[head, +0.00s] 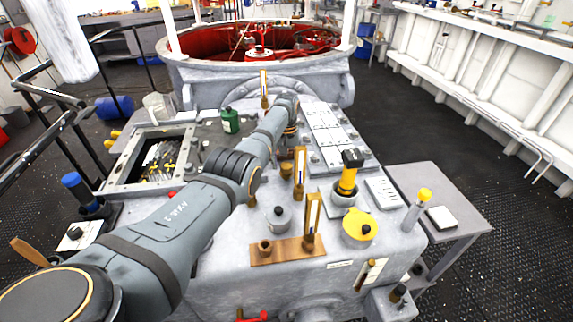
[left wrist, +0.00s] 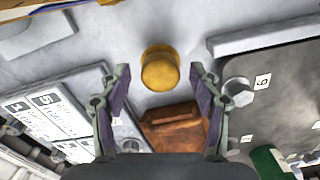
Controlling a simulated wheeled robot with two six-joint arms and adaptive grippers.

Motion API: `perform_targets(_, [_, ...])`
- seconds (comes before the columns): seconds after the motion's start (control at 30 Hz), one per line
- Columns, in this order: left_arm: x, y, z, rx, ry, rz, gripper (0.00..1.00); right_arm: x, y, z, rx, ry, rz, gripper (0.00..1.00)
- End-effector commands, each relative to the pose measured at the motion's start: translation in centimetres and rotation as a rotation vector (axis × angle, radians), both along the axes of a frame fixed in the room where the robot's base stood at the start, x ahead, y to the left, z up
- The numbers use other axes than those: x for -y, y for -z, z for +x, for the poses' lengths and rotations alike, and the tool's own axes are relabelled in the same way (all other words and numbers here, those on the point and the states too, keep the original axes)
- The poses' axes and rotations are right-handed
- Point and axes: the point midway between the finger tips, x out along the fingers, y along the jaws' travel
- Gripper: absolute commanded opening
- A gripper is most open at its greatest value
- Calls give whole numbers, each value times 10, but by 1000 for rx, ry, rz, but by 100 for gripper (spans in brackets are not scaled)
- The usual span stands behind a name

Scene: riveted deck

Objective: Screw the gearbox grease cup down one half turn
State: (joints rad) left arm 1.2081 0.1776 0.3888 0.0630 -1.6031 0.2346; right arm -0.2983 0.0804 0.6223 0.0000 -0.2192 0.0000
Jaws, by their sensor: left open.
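A round brass-yellow cap, which looks like the grease cup (left wrist: 160,72), stands on the grey housing in the left wrist view. My left gripper (left wrist: 159,69) is open, with one purple-padded finger on each side of the cup in the picture and clear gaps between. I cannot tell how far above the cup the fingertips are. In the head view my left arm reaches across the housing, and its wrist hides the fingers. My right gripper is not in view.
A brass upright gauge (head: 300,172) stands close right of the knob. A green canister (head: 230,121) stands left of my arm. A black-and-yellow handle (head: 348,176) and a yellow lid (head: 358,229) stand to the right. A brown block (left wrist: 175,126) lies below the cup in the wrist view.

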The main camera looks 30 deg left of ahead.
Motion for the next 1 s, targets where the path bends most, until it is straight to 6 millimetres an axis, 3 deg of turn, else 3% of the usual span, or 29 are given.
perform_targets(0.17, [0, 0, 0, 1, 0, 0, 63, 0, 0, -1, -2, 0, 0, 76])
perform_targets(0.57, [0, -1, 0, 1, 0, 0, 10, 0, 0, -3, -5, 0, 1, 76])
perform_targets(1.0, [-1, -2, 1, 2, 102, 1, 9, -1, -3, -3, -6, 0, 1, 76])
